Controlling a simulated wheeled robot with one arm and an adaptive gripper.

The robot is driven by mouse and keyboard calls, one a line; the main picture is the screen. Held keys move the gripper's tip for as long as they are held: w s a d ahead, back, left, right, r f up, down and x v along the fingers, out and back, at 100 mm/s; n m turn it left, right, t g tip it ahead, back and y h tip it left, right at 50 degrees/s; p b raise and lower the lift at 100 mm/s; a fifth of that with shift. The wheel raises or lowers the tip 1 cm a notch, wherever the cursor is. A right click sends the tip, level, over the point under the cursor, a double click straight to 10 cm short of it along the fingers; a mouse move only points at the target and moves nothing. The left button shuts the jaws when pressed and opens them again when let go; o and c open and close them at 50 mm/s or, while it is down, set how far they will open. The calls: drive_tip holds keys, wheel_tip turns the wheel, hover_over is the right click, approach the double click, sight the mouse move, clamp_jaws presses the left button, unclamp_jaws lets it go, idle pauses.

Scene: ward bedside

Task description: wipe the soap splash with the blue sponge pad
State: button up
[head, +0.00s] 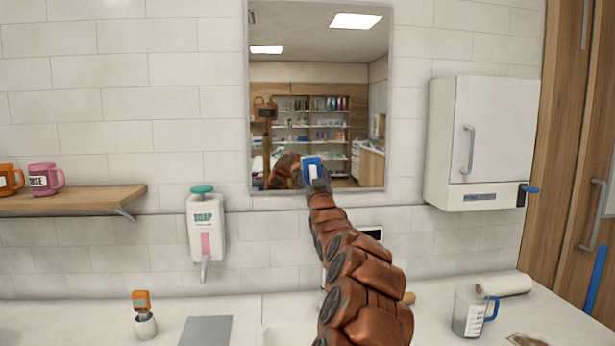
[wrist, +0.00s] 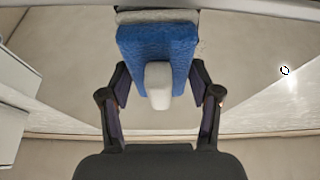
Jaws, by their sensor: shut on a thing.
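My gripper (head: 319,184) is raised in front of the lower middle of the wall mirror (head: 318,110). It is shut on the blue sponge pad (head: 306,162), which has a white grip block. In the wrist view the pad (wrist: 184,40) sits between the two fingers of my gripper (wrist: 158,88), with its far edge close to or against a pale grey surface. I cannot tell if it touches the mirror. I cannot make out the soap splash; the pad and arm may hide part of the glass.
A soap dispenser (head: 206,228) and a wooden shelf with mugs (head: 46,178) are at left. A white cabinet (head: 482,140) hangs at right.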

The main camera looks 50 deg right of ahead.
drive_tip(key=shift+w+d, duration=0.1)
drive_tip(key=shift+c, duration=0.5)
drive_tip(key=shift+w+a+f+b, duration=0.15)
drive_tip(key=shift+w+a+b, duration=0.1)
drive_tip(key=shift+b, duration=0.5)
drive_tip(key=w+a+b, duration=0.2)
drive_tip(key=b, duration=0.1)
drive_tip(key=shift+a, duration=0.35)
drive_tip(key=b, duration=0.8)
approach(299, 169)
drive_tip(key=shift+a+r, duration=0.2)
drive_tip(key=shift+r, duration=0.9)
